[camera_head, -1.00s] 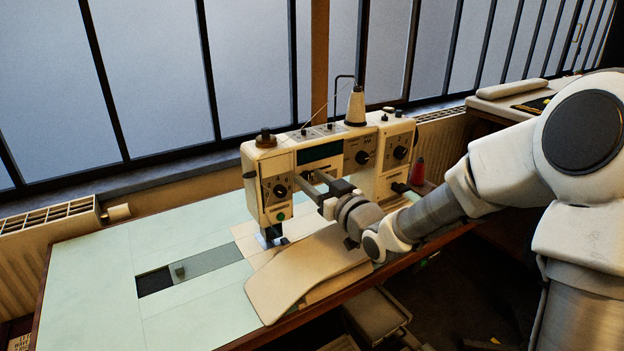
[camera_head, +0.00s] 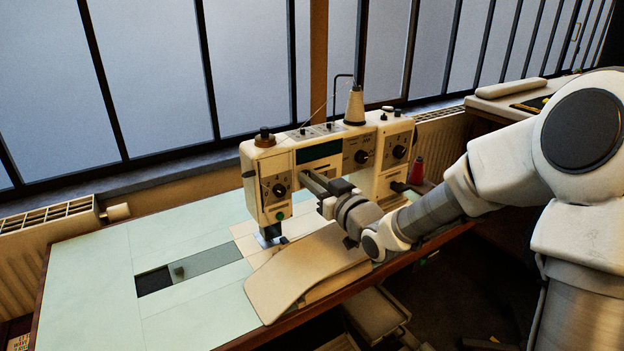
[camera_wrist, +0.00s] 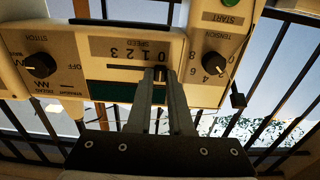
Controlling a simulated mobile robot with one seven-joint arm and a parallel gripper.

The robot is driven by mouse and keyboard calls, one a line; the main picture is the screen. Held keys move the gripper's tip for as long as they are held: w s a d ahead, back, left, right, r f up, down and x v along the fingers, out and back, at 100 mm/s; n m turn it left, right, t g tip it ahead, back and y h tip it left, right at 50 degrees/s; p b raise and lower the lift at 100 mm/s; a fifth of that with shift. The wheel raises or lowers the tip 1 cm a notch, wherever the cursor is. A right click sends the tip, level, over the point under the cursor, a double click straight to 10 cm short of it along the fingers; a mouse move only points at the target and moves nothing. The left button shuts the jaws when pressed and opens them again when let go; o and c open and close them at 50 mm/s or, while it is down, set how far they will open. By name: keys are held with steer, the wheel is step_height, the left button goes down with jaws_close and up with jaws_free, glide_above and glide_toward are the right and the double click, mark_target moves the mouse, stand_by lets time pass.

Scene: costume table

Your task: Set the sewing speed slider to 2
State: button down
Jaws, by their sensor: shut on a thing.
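The cream sewing machine (camera_head: 325,150) stands at the table's back. In the wrist view its front panel appears upside down, with a speed scale (camera_wrist: 132,54) marked 0 to 3, the 0 at the right end. The dark slider slot (camera_wrist: 122,67) runs beside the scale. My gripper (camera_wrist: 156,74) is shut on the slider knob (camera_wrist: 159,74) near the 0 end of the scale. The fingertips hide most of the knob, so its exact setting is hard to read. In the head view my gripper (camera_head: 306,178) reaches the front panel, and the slider is hidden.
The stitch dial (camera_wrist: 40,67) and tension dial (camera_wrist: 214,64) flank the slider. A green start button (camera_wrist: 229,3) is near the tension dial. A red spool (camera_head: 416,171) stands at the machine's right.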

mark_target(319, 168)
stand_by(0.7)
steer(key=w+d, duration=0.1)
steer(key=w+d+p, duration=0.1)
steer(key=d, duration=0.1)
steer(key=shift+w+d, duration=0.15)
steer(key=c, duration=0.8)
jaws_free()
steer(key=p+v, duration=0.2)
steer(key=v, duration=1.5)
